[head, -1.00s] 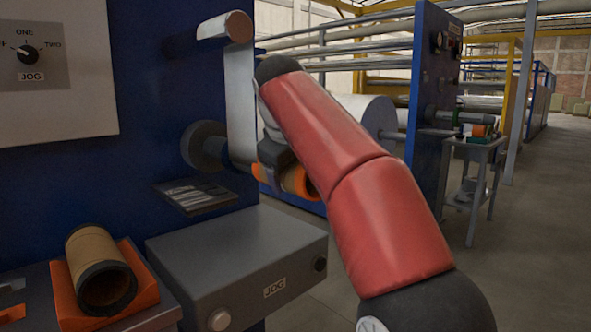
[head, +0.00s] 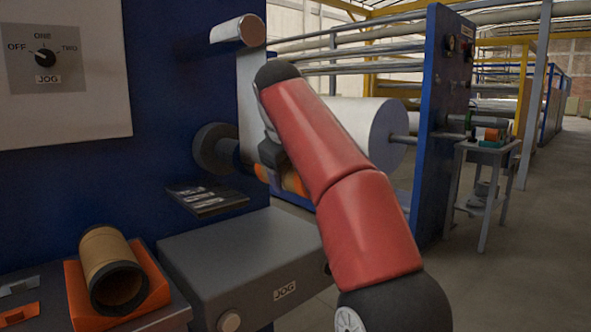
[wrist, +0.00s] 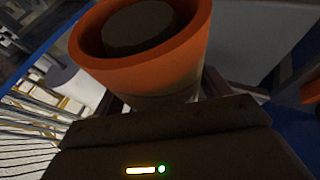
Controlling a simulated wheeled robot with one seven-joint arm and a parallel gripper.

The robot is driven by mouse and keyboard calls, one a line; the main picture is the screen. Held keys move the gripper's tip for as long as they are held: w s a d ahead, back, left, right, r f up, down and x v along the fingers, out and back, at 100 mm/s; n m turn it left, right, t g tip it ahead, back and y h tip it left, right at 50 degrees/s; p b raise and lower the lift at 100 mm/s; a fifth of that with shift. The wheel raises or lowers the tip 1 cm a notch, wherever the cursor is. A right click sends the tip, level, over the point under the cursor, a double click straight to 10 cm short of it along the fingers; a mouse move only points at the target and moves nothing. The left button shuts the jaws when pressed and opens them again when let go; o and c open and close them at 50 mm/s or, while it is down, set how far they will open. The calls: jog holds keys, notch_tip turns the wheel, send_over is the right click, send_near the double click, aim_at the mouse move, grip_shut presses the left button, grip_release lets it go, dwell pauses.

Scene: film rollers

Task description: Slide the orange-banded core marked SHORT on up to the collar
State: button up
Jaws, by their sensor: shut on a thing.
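My gripper (head: 272,157) is shut on the orange-banded core (head: 294,182), in front of the blue machine. The arm hides much of the core in the head view. Orange shows at both ends of it. The dark grey collar (head: 212,150) is a round disc by the blue panel, left of the core, with a visible gap between them. In the wrist view the core's orange rim (wrist: 160,72) is close, and a dark round end, apparently the shaft (wrist: 138,27), sits inside its bore. The marking SHORT cannot be read.
A brown core with dark ends lies in an orange cradle (head: 150,291) at the lower left. A grey JOG box (head: 240,245) stands below my gripper. A dark labelled plate (head: 208,198) is on the panel. A white roll (head: 365,135) is behind my arm.

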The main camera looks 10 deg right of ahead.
jog(key=shift+w+a, duration=0.65)
jog(key=shift+w, duration=0.2)
jog(key=shift+w, duration=0.1)
